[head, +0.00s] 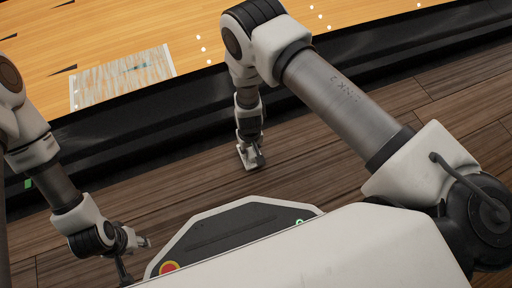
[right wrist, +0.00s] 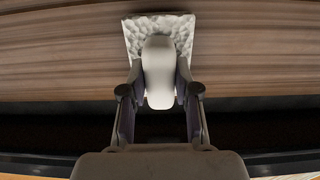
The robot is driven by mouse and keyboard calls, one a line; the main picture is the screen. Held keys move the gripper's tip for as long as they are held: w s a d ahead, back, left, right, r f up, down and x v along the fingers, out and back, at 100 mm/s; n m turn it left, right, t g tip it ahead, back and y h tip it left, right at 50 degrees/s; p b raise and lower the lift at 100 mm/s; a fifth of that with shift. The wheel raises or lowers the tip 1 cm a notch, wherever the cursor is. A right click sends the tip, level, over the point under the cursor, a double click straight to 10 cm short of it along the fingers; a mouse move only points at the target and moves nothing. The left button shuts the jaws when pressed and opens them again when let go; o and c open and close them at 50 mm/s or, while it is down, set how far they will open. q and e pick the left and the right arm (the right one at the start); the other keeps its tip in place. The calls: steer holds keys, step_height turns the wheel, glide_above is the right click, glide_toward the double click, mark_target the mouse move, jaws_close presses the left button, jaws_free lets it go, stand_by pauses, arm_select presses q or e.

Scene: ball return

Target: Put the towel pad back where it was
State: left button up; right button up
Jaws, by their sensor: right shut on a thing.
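The towel pad (right wrist: 185,25) is a pale, crumpled-textured square at the top of the right wrist view. My right gripper (head: 250,158) is shut on it and points down over the wooden floor, beside the dark lane edge. A pale block between the fingers in the wrist view hides the middle of the pad. In the head view the pad is too small and covered to make out clearly. My left gripper (head: 135,257) is empty, low at the left beside my base, with its fingers spread apart.
The light wooden bowling lane (head: 330,45) lies beyond a long black gutter (head: 300,85). A greyish streaked rectangle (head: 122,77) with a small blue mark lies flat on the lane. Dark plank floor (head: 325,150) is clear around my right gripper.

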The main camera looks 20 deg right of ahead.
mark_target(250, 149)
steer(key=shift+f, duration=0.55)
steer(key=shift+r, duration=0.2)
jaws_close()
steer(key=shift+f, duration=0.25)
steer(key=o, duration=1)
jaws_free()
arm_select(q)
steer(key=shift+w+f, duration=0.15)
steer(key=shift+f, duration=0.4)
arm_select(e)
steer(key=shift+r, duration=0.1)
arm_select(q)
step_height(250, 149, up, 12)
steer(key=p, duration=1.2)
steer(key=shift+s+d, duration=0.15)
steer(key=shift+s, duration=0.2)
arm_select(e)
step_height(250, 149, up, 12)
steer(key=shift+r, duration=0.2)
